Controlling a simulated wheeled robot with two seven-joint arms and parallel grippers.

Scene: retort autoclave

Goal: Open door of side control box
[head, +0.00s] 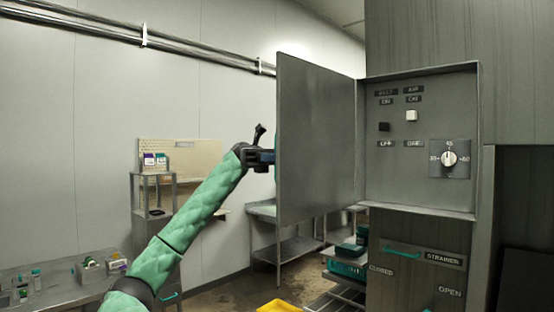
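The side control box (420,190) is at the right, with its grey door (305,140) swung wide open to the left on its hinge side. The box's inside panel shows a rotary dial (449,158), a white button (411,116), a dark button (384,127) and small labels. My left gripper (262,156) is at the door's left, free edge. Its far part is partly hidden by the door, so I cannot tell whether its fingers are open or shut or touch the door. My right gripper is not in view.
Below the box are panels labelled STRAINER (443,258) and OPEN. A steel table (290,245) and a rack with teal crates (346,268) stand behind the door. A shelf stand (153,220) and a cluttered bench (65,288) are at the left. Pipes run along the upper wall.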

